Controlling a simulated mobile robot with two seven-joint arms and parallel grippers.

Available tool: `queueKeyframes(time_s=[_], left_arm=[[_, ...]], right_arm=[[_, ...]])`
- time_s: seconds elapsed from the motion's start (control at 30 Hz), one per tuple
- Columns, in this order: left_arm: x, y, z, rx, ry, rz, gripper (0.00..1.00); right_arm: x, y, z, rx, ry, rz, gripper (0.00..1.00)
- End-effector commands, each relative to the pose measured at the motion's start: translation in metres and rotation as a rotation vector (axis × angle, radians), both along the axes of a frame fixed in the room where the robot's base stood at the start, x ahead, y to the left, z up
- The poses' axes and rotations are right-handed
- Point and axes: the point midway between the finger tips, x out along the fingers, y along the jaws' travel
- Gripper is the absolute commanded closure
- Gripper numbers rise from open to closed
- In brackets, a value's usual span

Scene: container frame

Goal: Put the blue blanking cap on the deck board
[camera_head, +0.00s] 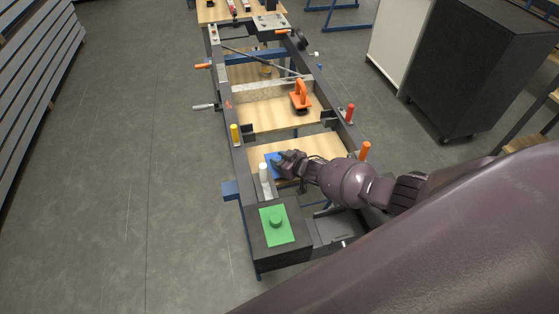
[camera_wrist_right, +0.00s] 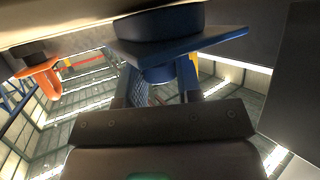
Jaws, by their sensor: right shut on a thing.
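The blue blanking cap (camera_head: 271,161) is a flat blue plate at the near left part of the nearest light wooden deck board (camera_head: 312,145). My right gripper (camera_head: 282,164) is over it, partly hiding it. In the right wrist view the cap (camera_wrist_right: 185,46) shows a square plate with a round boss on one side and a round knob on the other. The right gripper (camera_wrist_right: 158,85) is shut on that knob. Whether the cap touches the board cannot be told. My left gripper is not in view.
A white-topped post (camera_head: 264,172) stands close to the cap. A green plate with a knob (camera_head: 276,224) lies on the dark block in front. Yellow (camera_head: 234,134), red and orange pegs line the rails.

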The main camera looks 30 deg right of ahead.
Motion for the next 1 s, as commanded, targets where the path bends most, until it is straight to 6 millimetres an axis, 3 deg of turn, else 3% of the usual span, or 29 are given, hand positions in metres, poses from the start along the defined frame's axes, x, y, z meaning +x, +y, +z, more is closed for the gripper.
queueKeyframes(time_s=[0.47, 0.5, 0.63, 1.0], left_arm=[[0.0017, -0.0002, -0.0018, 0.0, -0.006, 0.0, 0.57], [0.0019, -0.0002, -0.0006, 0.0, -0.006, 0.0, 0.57], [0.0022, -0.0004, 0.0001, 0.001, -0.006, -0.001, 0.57], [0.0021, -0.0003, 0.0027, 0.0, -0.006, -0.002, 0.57]], right_arm=[[0.0004, 0.0003, -0.0057, -0.001, -0.001, 0.0, 0.91], [0.0002, 0.0003, -0.0049, -0.001, -0.001, 0.0, 0.61], [0.0001, 0.0003, -0.0045, -0.001, 0.0, 0.0, 0.42], [0.0001, 0.0001, -0.0018, 0.0, 0.0, 0.0, 0.42]])
